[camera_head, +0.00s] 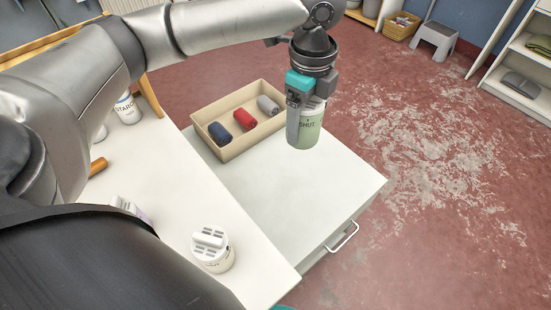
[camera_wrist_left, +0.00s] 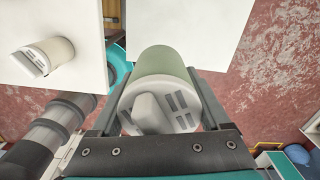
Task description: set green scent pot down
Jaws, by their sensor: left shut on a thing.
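The green scent pot (camera_head: 309,124) is a pale green cylinder with a label reading "SHUT" and a light grey slotted lid. My left gripper (camera_head: 299,122) is shut on it, pointing down, at the far right part of the white cabinet top (camera_head: 290,200). The pot looks upright. In the left wrist view the pot (camera_wrist_left: 163,90) sits between the two fingers of the left gripper (camera_wrist_left: 160,85), its lid toward the camera. I cannot tell whether its base touches the cabinet top. My right gripper is not in view.
A cardboard tray (camera_head: 230,153) with blue, red and grey rolls stands left of the pot. A white scent pot (camera_head: 213,249) with slotted lid stands on the nearer white table (camera_head: 190,190). The cabinet top's front is bare. A starch tin (camera_head: 127,108) stands at left.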

